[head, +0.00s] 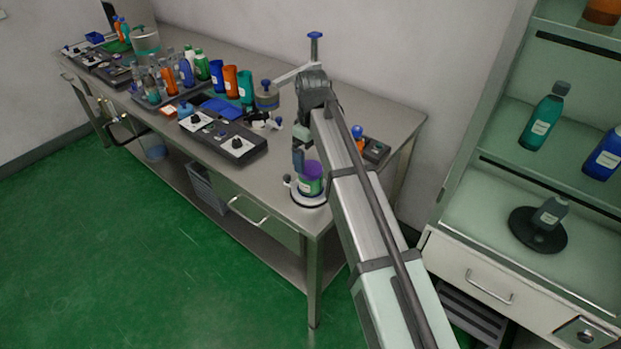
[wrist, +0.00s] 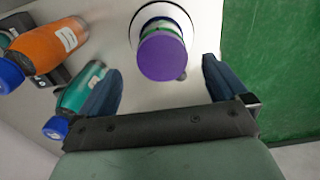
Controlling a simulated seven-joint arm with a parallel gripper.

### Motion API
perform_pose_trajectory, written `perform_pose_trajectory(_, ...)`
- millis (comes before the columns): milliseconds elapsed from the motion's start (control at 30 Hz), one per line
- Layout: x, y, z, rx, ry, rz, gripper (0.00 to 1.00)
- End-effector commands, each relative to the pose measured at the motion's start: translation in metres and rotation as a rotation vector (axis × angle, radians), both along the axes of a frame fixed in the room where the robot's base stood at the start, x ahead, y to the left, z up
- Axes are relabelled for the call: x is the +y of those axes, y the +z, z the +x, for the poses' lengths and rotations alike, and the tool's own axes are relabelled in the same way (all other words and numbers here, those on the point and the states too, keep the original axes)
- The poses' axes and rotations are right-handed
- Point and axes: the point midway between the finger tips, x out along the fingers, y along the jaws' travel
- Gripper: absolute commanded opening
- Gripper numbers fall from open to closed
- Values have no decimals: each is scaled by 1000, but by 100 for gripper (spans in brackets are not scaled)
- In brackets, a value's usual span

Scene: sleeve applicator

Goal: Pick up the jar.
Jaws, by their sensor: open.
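The jar (head: 311,184) is green with a pale label and a purple lid. It stands upright on a round white base near the front right corner of the steel bench. In the wrist view the purple lid (wrist: 162,56) shows from above, beyond and between my fingertips. My gripper (wrist: 160,85) is open, with its two dark blue fingers apart and nothing between them. In the head view my gripper (head: 299,160) is just above and to the left of the jar, and my arm hides part of the bench to the right.
Several bottles, a black control box (head: 237,143) and a grey container (head: 266,98) stand farther left on the bench (head: 200,160). A shelf unit (head: 500,180) stands at right.

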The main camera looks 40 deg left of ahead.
Motion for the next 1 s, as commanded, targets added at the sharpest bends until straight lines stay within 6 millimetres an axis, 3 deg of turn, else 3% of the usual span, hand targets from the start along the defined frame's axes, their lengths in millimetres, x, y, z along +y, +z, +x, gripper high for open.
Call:
perform_pose_trajectory(433,0,-25,-1,0,0,-1,100)
perform_pose_trajectory(800,1,-66,-3,0,-1,0,100)
perform_pose_trajectory(1000,2,-68,-3,-1,-1,1,100)
